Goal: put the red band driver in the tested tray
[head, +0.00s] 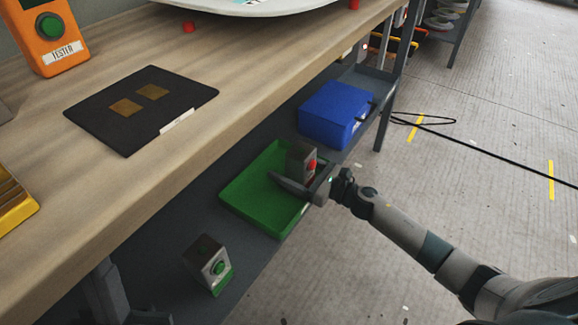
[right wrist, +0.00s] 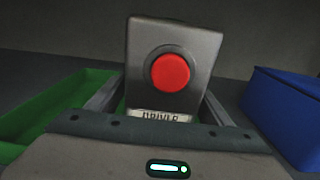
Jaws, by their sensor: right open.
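The red band driver (head: 299,160) is a grey box with a red button. It stands in the green tray (head: 262,215) on the lower shelf, towards the tray's far right end. In the right wrist view the driver (right wrist: 174,50) faces me, its DRIVER label low on the front and partly cut off by my gripper. My right gripper (head: 291,186) is open, low down, with its fingers on either side of the driver. No tray label is readable, so I cannot tell which one is the tested tray.
A blue bin (head: 332,113) stands just beyond the green tray. A grey box with a green button (head: 215,267) stands nearer on the shelf. The bench top (head: 235,75) overhangs, carrying a black mat (head: 142,108) and an orange tester (head: 48,37). A cable crosses the floor.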

